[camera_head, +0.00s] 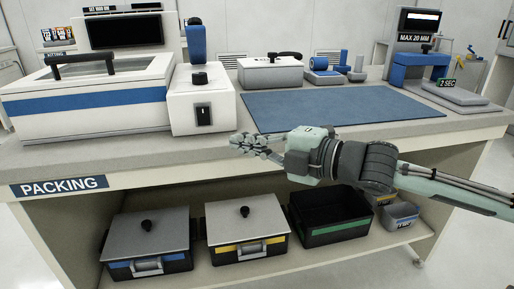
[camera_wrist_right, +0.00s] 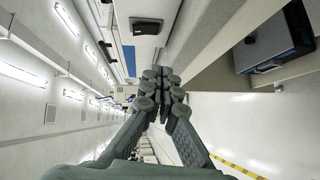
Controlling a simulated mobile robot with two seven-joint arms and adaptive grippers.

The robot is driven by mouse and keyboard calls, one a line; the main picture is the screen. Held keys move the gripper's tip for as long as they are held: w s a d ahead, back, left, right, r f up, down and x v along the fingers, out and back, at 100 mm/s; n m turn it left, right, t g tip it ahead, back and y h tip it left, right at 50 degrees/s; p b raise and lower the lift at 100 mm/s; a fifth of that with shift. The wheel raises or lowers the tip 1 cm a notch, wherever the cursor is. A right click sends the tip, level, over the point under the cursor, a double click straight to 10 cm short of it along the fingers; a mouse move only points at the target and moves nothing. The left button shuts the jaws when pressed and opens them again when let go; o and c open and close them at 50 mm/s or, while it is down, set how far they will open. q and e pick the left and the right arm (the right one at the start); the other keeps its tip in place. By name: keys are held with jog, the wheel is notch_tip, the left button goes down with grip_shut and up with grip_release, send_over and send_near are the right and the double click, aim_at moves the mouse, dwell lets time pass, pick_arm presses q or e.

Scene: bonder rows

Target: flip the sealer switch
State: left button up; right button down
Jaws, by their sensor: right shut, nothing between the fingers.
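A black rocker switch (camera_head: 204,113) with a white mark is on the front of a white control box (camera_head: 222,103), joined to the right side of the white sealer (camera_head: 90,121) with a blue stripe. In the right wrist view a dark rectangle on a white face looks like this switch (camera_wrist_right: 145,27). My right gripper (camera_head: 238,142) is shut and empty at the bench's front edge, below and right of the switch and apart from it. Its closed fingers also show in the right wrist view (camera_wrist_right: 161,75). My left gripper is not in view.
A blue mat (camera_head: 330,107) lies on the bench to the right, clear on top. Lidded bins (camera_head: 246,228) and an open black bin (camera_head: 331,214) stand on the shelf below.

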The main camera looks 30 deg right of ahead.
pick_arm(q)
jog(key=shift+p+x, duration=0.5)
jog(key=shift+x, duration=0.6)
pick_arm(e)
jog(key=shift+v, duration=1.5)
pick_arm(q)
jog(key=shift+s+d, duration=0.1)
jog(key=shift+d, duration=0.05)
pick_arm(e)
jog(key=shift+f, duration=0.2)
jog(key=s+d+f+m+g+h, duration=0.15)
jog(key=d+f+m+h, duration=0.4)
jog(key=f, duration=0.55)
jog(key=d+f+m+g+h, duration=0.25)
jog(key=d+f+m, duration=0.45)
jog(key=f, duration=0.4)
jog(key=s+f+m+g+h+p, duration=0.15)
jog(key=s+f+m, duration=0.35)
jog(key=f, duration=0.6)
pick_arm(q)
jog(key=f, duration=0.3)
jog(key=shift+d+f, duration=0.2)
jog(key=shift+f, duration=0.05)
pick_arm(e)
jog(key=s+a+f+m+g, duration=0.3)
jog(key=s+a+f+g, duration=0.3)
jog(key=s+a+f, duration=0.3)
notch_tip(320, 180, down, 3)
jog(key=shift+s+f, duration=0.1)
jog(key=shift+s, duration=0.6)
